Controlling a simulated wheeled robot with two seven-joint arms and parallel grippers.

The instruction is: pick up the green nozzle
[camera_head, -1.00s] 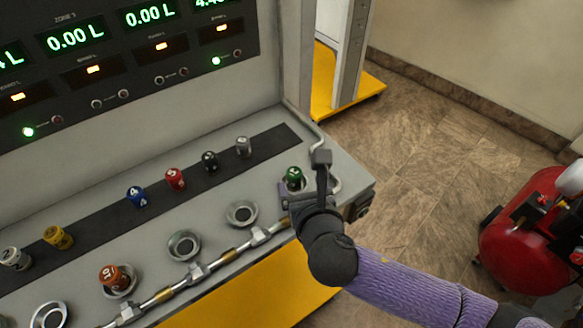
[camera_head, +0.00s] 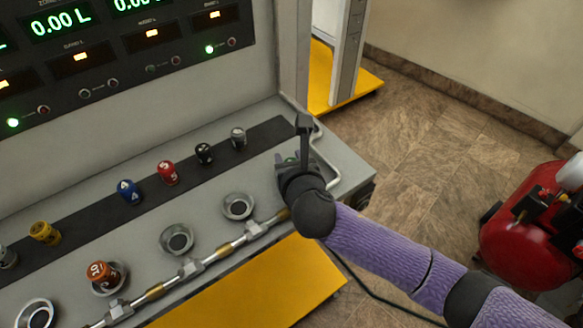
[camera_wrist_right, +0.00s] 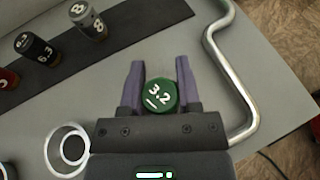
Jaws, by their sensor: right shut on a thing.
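The green nozzle (camera_wrist_right: 158,96), marked 3.2, sits between the two fingers of my right gripper (camera_wrist_right: 160,72) in the wrist view, its numbered top facing the camera. My right gripper (camera_head: 294,163) is shut on it over the right end of the grey console ledge. In the head view the gripper hides nearly all of the nozzle, and only a trace of green shows. What lies directly under the nozzle is hidden, so I cannot tell its height above the ledge. My left gripper is not in view.
Blue (camera_head: 130,191), red (camera_head: 168,172), black (camera_head: 204,153) and grey (camera_head: 238,138) nozzles stand on the dark strip. An orange nozzle (camera_head: 103,276) sits in a front socket. Empty sockets (camera_head: 237,206) lie left of my gripper. A bent metal pipe (camera_wrist_right: 234,70) runs close on its right.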

